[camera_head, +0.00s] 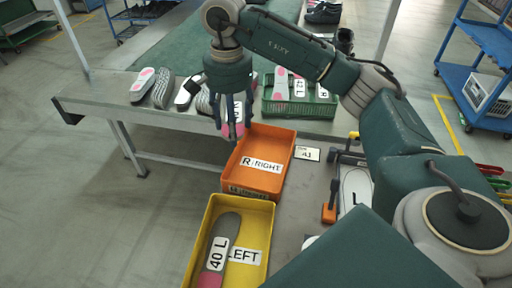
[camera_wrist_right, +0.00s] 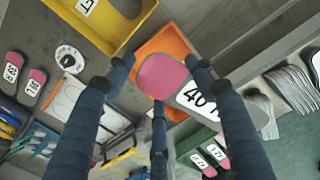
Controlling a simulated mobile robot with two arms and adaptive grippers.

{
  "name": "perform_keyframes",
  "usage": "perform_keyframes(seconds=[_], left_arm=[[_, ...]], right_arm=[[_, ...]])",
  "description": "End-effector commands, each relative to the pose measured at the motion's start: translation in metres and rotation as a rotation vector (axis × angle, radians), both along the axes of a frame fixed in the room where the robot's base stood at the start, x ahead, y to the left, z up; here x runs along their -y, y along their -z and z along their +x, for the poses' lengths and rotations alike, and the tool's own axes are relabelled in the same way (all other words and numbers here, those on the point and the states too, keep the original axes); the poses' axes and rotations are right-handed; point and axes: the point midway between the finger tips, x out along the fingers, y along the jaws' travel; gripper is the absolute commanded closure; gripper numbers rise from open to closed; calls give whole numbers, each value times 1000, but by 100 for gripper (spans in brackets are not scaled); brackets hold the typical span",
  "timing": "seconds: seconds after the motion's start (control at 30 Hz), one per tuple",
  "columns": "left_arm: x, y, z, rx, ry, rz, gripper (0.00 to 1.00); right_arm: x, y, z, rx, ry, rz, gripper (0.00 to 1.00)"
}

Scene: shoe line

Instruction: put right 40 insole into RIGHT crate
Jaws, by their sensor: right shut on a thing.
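My right gripper (camera_head: 237,130) is shut on the right 40 insole (camera_wrist_right: 163,76), which has a pink end and a white label starting with "40". In the head view the fingers hide most of this insole. The gripper points down at the far left edge of the orange RIGHT crate (camera_head: 246,184), above crate height. The crate's visible floor is bare. In the right wrist view the orange crate (camera_wrist_right: 174,43) lies behind the insole's pink end. My left gripper is not in view.
The yellow LEFT crate (camera_head: 193,252) stands in front of the orange one and holds a 40 L insole (camera_head: 218,250). Several insoles (camera_head: 143,80) lie on the bench behind. A green crate (camera_head: 312,107) with labelled insoles and a "41" card (camera_head: 307,153) are to the right.

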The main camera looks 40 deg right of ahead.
Motion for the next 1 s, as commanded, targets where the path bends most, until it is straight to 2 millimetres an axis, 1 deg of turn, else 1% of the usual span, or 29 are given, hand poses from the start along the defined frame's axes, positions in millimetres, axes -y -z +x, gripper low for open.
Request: perform_keyframes(seconds=[0.03,0.1,0.17,0.23,0.27,0.33,0.43,0.47,0.6,0.7,0.8,1.0], left_arm=[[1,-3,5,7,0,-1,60],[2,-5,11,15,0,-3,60],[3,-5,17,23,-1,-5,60],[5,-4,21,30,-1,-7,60],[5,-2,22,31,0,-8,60],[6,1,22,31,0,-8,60],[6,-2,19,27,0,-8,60],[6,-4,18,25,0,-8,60],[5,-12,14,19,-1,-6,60],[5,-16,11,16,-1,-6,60],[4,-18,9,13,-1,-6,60],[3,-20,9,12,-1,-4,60]], right_arm=[[10,-7,7,-2,92,2,67],[20,-10,13,-2,188,0,67],[25,-9,16,-2,238,1,67],[27,0,17,-6,263,0,67],[28,6,17,-6,266,0,67],[28,23,15,-9,267,0,67],[28,49,15,-10,265,-1,67],[28,55,15,-8,266,-2,67],[28,91,15,-9,265,-3,67],[28,114,16,-6,264,-1,67],[28,132,15,-4,263,-3,67],[28,147,17,-1,263,-2,67]])
